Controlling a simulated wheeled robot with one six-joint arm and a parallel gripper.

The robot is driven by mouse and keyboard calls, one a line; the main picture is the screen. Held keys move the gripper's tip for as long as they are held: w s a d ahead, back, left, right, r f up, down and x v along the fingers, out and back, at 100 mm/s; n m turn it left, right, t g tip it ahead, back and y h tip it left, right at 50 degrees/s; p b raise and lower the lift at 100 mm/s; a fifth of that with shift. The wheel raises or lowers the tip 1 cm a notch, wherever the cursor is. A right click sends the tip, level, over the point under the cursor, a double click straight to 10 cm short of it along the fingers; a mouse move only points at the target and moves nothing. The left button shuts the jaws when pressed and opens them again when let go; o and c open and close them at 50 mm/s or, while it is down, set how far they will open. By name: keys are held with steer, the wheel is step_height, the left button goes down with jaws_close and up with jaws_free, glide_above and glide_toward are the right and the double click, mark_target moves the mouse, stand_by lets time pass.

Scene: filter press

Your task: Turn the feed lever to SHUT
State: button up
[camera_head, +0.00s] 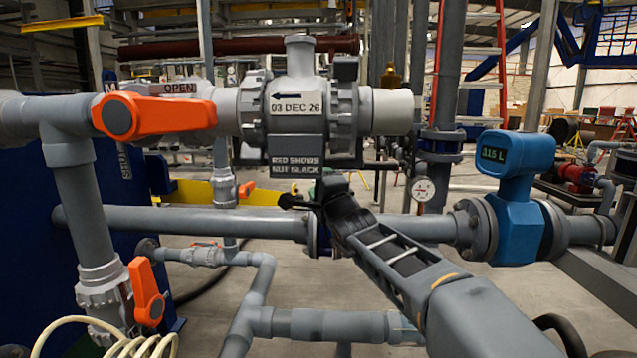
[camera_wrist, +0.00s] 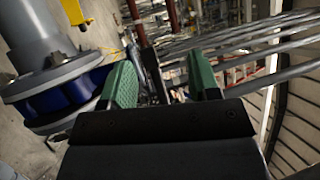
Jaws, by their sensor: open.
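A large orange lever (camera_head: 165,116) is on the grey pipe valve at the upper left of the head view. It lies level, its handle pointing right along the pipe, just below an OPEN label (camera_head: 180,88). A SHUT label (camera_head: 125,158) runs downward on the dark plate below the lever. My gripper (camera_head: 306,197) is well to the right of the lever and lower, below the central valve body, apart from the lever. In the wrist view its green-padded fingers (camera_wrist: 162,80) are spread with nothing between them. The lever cannot be made out in the wrist view.
A smaller orange lever (camera_head: 147,292) hangs upright on the lower left pipe. A blue flow meter (camera_head: 515,195) is at right. A cream hose (camera_head: 110,340) coils at lower left.

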steer(key=shift+o, duration=0.5)
steer(key=b+v, duration=0.7)
steer(key=v, duration=0.2)
steer(key=shift+b, duration=0.35)
